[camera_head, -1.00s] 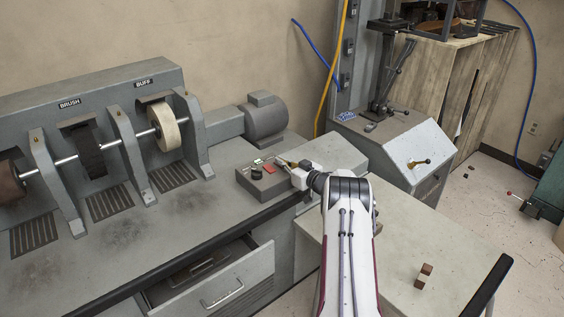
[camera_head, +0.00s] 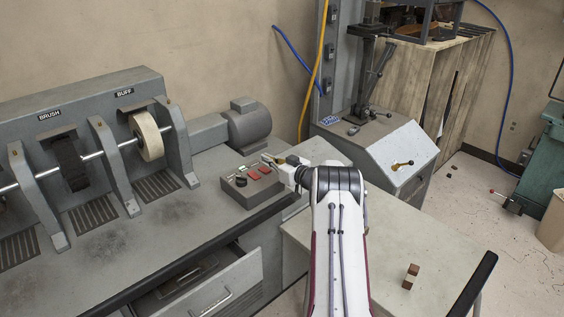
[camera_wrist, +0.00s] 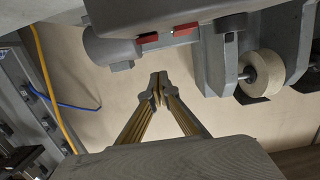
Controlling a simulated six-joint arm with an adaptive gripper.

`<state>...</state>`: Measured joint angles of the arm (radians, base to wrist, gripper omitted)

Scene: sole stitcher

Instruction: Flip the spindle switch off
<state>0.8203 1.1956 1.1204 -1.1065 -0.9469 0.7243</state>
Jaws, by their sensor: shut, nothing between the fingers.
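The grey control box (camera_head: 270,192) sits on the bench's right end, below the motor. Two red switches show on its top, a nearer one (camera_head: 253,176) and a farther one (camera_head: 264,169). In the wrist view they are at the top edge, one red switch (camera_wrist: 186,30) right of the other (camera_wrist: 146,38). No label is readable, so I cannot tell which is the spindle switch or how either is set. My gripper (camera_head: 268,157) is shut and empty, just behind and above the farther switch. Its fingertips (camera_wrist: 158,88) appear apart from both switches.
A black knob (camera_head: 241,180) stands left of the switches. The grey motor (camera_head: 249,124) and white buff wheel (camera_head: 147,136) lie behind and left. A grey pedestal machine (camera_head: 385,150) is at right. An open drawer (camera_head: 207,293) juts from the bench front.

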